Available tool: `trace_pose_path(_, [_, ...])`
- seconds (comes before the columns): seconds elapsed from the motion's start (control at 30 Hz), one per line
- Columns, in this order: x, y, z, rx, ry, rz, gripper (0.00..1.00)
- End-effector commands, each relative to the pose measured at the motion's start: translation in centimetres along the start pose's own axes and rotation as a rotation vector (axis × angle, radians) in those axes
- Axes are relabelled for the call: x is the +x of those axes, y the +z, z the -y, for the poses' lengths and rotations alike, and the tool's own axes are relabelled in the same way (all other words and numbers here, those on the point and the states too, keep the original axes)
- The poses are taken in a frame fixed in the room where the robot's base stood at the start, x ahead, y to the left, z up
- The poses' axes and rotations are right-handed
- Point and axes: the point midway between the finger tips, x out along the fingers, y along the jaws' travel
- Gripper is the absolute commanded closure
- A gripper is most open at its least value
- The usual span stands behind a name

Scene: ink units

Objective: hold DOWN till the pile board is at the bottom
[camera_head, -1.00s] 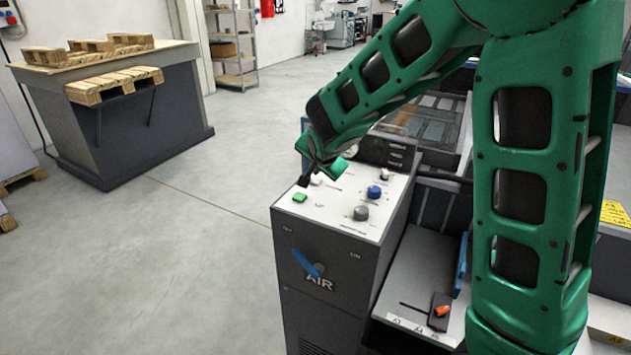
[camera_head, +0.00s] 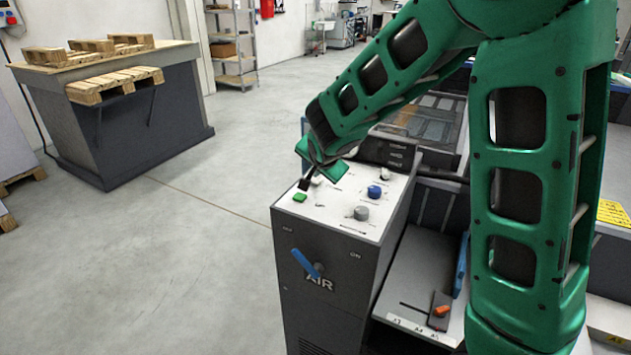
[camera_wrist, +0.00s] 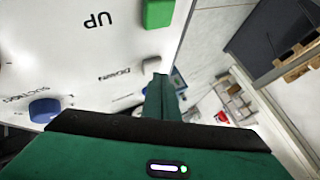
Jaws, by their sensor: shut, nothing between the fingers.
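The control box has a light top panel (camera_head: 335,213) with a green button (camera_head: 300,197) at its left corner. A pale button (camera_head: 316,180) sits just behind it. In the wrist view, the green button (camera_wrist: 158,13) is near the word UP, and the pale button (camera_wrist: 151,65) is beside the word DOWN (camera_wrist: 114,74). My gripper (camera_head: 304,184) is shut and empty, its dark tip low over the panel by the pale button. In the wrist view my fingers (camera_wrist: 160,82) overlap that button's edge; I cannot tell whether they press it. I cannot make out the pile board.
A blue knob (camera_head: 374,191) and a grey knob (camera_head: 361,213) stand to the right on the panel. A blue lever (camera_head: 305,263) is on the box front by the word AIR. A bench with wooden pallets (camera_head: 115,84) stands far left. The floor between is clear.

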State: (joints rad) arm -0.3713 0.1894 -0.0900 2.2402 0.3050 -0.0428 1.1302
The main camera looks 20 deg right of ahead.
Motion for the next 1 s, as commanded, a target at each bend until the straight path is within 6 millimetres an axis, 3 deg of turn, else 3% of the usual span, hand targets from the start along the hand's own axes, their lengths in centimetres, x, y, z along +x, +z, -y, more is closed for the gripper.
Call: trace_pose_path(1.0, [0.51,0.37,-0.38,0.000,0.000,0.000,1.00])
